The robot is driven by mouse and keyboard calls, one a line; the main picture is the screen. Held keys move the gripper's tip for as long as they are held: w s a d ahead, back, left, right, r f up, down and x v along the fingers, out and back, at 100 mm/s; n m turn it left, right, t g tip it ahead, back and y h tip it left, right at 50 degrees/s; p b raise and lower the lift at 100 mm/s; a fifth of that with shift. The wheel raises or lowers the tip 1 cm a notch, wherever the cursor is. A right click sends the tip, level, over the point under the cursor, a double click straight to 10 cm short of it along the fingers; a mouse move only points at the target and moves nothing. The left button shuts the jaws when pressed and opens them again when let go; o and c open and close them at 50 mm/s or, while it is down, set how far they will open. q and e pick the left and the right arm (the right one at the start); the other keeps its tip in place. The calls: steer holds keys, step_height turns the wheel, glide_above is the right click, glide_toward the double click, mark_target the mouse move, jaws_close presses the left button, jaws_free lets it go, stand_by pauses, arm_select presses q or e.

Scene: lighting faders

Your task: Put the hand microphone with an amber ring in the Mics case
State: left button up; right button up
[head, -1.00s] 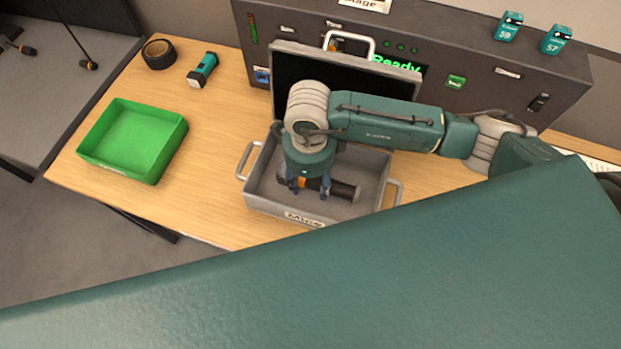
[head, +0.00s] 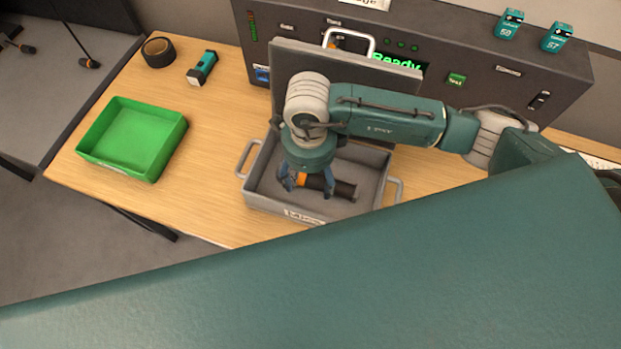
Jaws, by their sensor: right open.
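The grey Mics case (head: 268,207) stands open on the wooden table, with its lid up at the back. The hand microphone (head: 343,189), dark with an amber ring, lies inside the case. My right gripper (head: 308,190) points down into the case with its fingers spread on either side of the microphone. It is open, and its fingers and wrist hide part of the microphone. I cannot tell if a finger touches it. My left gripper is not in view.
A green tray (head: 165,160) sits at the table's left. A dark console (head: 460,50) runs along the back. My large arm link covers the foreground.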

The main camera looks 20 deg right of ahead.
mark_target(309, 180)
step_height(309, 180, up, 11)
steer(key=b, duration=0.2)
steer(key=shift+f, duration=0.15)
